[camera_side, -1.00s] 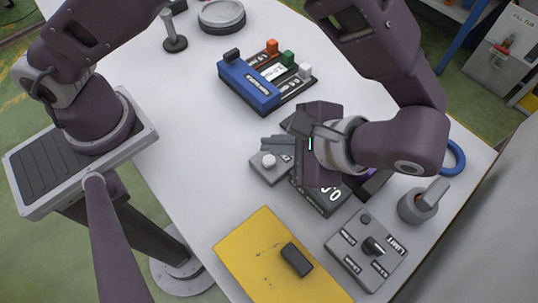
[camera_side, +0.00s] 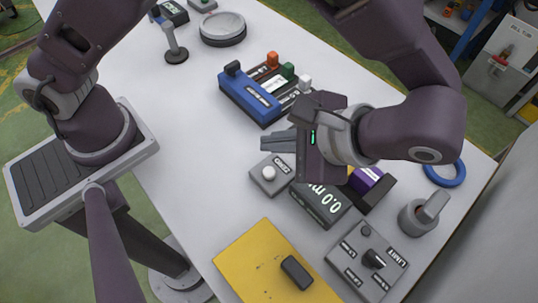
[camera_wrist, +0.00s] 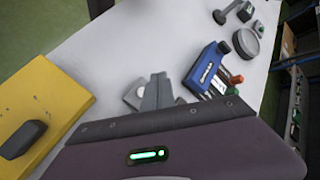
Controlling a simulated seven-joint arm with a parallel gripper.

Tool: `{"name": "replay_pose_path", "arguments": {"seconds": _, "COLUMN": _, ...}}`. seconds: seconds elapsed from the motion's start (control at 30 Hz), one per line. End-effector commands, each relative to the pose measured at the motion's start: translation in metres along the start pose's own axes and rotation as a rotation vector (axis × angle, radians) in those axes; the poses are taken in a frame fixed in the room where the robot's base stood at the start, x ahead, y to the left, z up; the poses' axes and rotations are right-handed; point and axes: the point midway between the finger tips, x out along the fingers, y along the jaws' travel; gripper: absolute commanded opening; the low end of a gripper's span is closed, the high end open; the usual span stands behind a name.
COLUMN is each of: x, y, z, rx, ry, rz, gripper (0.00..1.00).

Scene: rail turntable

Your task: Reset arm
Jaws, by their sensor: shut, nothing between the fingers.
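My gripper (camera_side: 268,141) is shut and empty above the white table (camera_side: 190,150) in the side view. Its fingers point left, over the space between the blue slider box and the grey button box. In the wrist view my gripper (camera_wrist: 157,88) shows its closed fingers at the centre, partly covering the button box (camera_wrist: 134,97). The blue slider box (camera_side: 250,95), with orange, green and white knobs, is behind the fingers. The grey button box (camera_side: 268,174) with a white button lies in front, beside the dark display (camera_side: 322,203) reading about 0.0.
A yellow board (camera_side: 262,262) with a black handle lies at the front. A LIMIT dial box (camera_side: 368,258), a grey lever knob (camera_side: 424,212), a purple block (camera_side: 366,180) and a blue ring (camera_side: 445,173) stand at the right. A round dish (camera_side: 223,28) is at the back.

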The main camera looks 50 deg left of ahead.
Motion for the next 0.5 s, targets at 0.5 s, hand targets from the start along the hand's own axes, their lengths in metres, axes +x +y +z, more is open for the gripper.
{"name": "replay_pose_path", "arguments": {"seconds": 0.5, "x": 0.016, "y": -0.158, "z": 0.160, "rx": -0.529, "ry": 0.637, "rz": 0.575, "gripper": 0.00}}
